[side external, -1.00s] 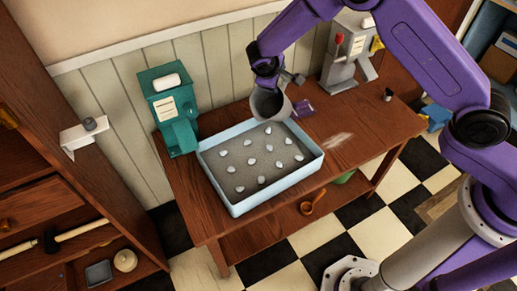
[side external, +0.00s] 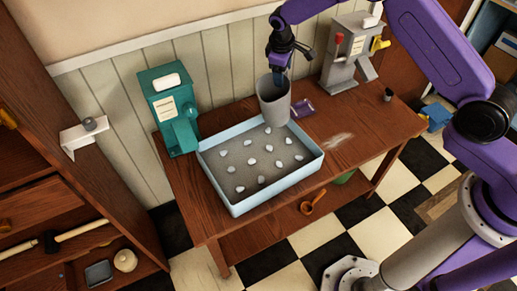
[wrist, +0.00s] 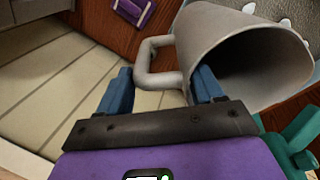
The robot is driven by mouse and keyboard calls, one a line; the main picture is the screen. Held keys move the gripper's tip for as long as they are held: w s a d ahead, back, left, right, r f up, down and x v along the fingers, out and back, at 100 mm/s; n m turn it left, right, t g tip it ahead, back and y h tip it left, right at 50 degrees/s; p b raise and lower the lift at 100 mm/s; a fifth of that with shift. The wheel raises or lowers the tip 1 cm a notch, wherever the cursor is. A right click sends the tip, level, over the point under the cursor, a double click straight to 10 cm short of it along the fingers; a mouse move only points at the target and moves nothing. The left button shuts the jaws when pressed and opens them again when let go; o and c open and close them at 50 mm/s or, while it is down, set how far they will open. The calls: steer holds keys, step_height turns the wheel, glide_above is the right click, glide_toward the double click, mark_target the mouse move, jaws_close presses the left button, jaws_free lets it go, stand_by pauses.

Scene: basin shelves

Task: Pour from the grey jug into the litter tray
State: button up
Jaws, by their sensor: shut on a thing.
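The grey jug (side external: 273,104) is held near the far right corner of the litter tray, close to upright with its mouth up. My gripper (side external: 281,73) is shut on the jug's handle; the wrist view shows the handle (wrist: 152,62) between the blue fingers (wrist: 163,86). The jug's inside looks dark in the wrist view, and I cannot tell whether anything is in it. The litter tray (side external: 232,208) is pale blue, lies on the wooden table and holds grey litter with several pale lumps. The jug hides part of the tray's far rim.
A teal dispenser (side external: 172,108) stands left of the tray. A grey machine with a red-knobbed lever (side external: 347,55) stands at the back right. A small purple object (side external: 303,108) lies right of the jug. The table's right part (side external: 375,125) is mostly clear.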

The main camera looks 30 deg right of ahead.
steer(key=shift+w+d+f+g+y, duration=0.2)
steer(key=shift+w+d+g+y, duration=0.15)
steer(key=shift+d+g+y, duration=0.15)
steer(key=shift+w+d+f+g+y, duration=0.15)
steer(key=shift+w+d+g+y, duration=0.2)
steer(key=shift+y, duration=0.25)
